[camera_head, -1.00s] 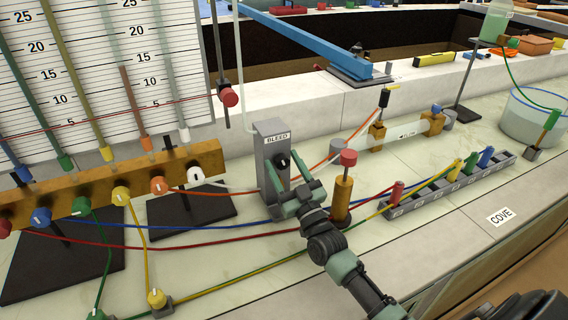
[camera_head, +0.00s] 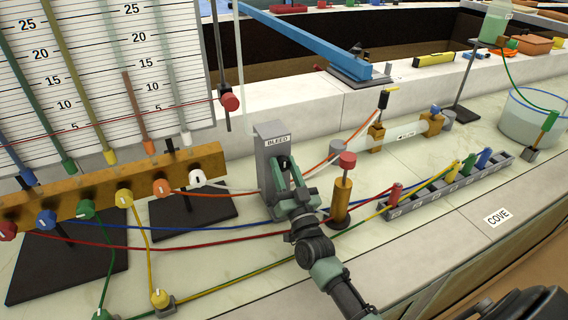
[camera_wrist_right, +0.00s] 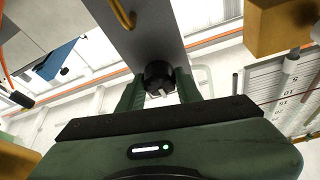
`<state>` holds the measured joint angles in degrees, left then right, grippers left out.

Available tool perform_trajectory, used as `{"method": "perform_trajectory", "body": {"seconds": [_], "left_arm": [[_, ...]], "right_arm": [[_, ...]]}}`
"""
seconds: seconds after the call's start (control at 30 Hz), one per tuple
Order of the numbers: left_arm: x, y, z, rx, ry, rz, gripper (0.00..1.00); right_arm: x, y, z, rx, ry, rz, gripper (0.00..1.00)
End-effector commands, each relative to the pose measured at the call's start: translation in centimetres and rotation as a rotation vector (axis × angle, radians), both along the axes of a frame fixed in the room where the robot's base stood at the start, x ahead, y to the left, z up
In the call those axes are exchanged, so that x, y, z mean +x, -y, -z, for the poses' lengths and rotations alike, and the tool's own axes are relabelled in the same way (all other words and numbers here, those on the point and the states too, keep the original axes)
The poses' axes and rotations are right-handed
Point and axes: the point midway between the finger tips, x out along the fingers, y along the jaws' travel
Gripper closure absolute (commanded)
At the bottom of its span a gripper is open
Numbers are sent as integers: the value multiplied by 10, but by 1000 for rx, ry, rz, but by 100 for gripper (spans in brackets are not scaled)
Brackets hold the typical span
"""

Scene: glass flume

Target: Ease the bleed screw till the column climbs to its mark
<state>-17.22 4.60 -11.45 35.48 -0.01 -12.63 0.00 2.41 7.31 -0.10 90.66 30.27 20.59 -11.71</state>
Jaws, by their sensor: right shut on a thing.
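The bleed screw is a black knob (camera_head: 284,162) on the grey post labelled BLEED (camera_head: 270,150). My right gripper (camera_head: 285,172) is at the post's front, shut on the knob. In the right wrist view the knob (camera_wrist_right: 160,77) sits between the two green fingers (camera_wrist_right: 160,90), with a pale mark on its face. Sloping tubes with coloured columns stand against a ruled scale board (camera_head: 100,85). A red pointer (camera_head: 230,102) sits on a rod at the thread's end. My left gripper is out of view.
A brass manifold (camera_head: 110,190) with coloured taps stands at left. Coloured hoses cross the bench below my right arm. A brass cylinder with a red cap (camera_head: 344,185) stands close to the right of my gripper. A grey rack (camera_head: 450,188) is farther right.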

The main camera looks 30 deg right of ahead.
Motion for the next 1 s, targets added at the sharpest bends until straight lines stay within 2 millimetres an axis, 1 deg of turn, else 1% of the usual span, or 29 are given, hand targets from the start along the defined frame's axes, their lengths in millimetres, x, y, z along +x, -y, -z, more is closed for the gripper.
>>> {"method": "perform_trajectory", "body": {"seconds": [0.2, 0.23, 0.3, 0.57, 0.67, 0.77, 1.0], "left_arm": [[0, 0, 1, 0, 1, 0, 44], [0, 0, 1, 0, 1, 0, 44], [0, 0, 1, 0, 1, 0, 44], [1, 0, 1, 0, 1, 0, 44], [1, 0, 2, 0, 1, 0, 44], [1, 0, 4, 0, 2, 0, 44], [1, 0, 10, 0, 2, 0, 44]], "right_arm": [[0, 0, 1, 1, 0, -2, 100], [0, 0, 1, 1, 0, -2, 60], [0, 0, 1, 1, 0, -2, 44], [0, 0, 0, 0, 0, -1, 44], [-3, -1, 2, 0, 0, -1, 44], [-14, -2, 9, 1, -3, -2, 44], [-52, -8, 24, 1, -3, -1, 44]]}}
